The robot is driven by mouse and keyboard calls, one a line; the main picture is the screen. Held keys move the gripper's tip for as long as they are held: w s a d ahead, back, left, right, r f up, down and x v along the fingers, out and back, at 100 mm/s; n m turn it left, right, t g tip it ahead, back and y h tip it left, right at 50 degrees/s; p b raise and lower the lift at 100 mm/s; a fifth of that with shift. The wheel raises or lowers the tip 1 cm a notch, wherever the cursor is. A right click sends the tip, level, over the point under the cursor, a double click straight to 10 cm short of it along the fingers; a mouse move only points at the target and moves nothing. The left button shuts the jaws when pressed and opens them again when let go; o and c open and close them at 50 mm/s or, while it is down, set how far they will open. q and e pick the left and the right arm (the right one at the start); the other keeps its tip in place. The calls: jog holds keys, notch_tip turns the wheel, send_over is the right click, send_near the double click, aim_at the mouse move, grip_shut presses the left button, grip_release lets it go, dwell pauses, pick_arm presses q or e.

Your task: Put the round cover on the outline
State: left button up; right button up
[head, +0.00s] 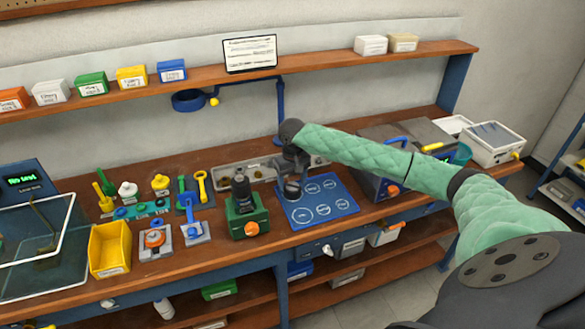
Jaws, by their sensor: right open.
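The blue mat (345,207) with several white round outlines lies on the wooden bench, right of the green vise-like block. My right gripper (291,178) points down over the mat's back left part and is open. A dark round piece (292,191), which looks like the round cover, is at the mat's upper left, directly beneath my fingers. It is small and partly hidden by the gripper, so I cannot tell whether it touches the fingers or lies exactly on an outline. My left gripper is not in view.
The green block (246,222) with a dark top stands close to the mat's left. A grey tray (232,177) lies behind. A blue-sided box (378,184) stands to the right. A yellow bin (109,248) and small tools are at left. The mat's front is clear.

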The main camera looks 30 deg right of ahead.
aim_at(292, 188)
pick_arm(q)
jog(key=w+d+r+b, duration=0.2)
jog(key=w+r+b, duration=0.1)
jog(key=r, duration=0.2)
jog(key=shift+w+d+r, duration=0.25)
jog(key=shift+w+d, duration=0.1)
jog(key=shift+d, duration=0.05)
pick_arm(e)
notch_tip(292, 188, up, 9)
